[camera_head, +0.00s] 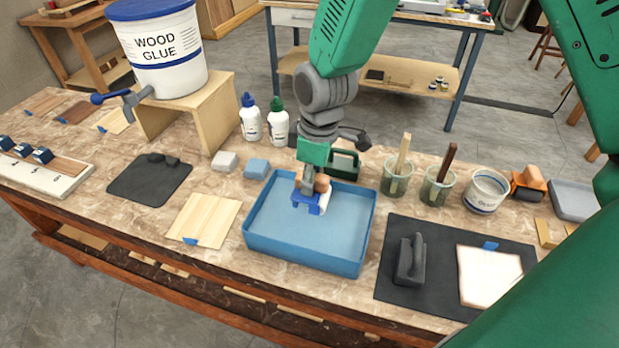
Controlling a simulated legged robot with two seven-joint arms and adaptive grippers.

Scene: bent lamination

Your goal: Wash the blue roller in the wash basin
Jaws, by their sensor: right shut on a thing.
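The wash basin (262,238) is a blue rectangular tray near the middle of the bench. My right gripper (312,180) reaches down over its back part and is shut on the blue roller (301,201). The roller has a blue frame, a whitish roll and a brown-orange part near the fingers. It is inside the basin's outline; I cannot tell whether it touches the basin floor. The gripper partly hides the roller. My left gripper is not in view.
A wood glue bucket (160,55) stands on a wooden stand at the left. A dark mat (390,285) holds a black-handled tool (410,262).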

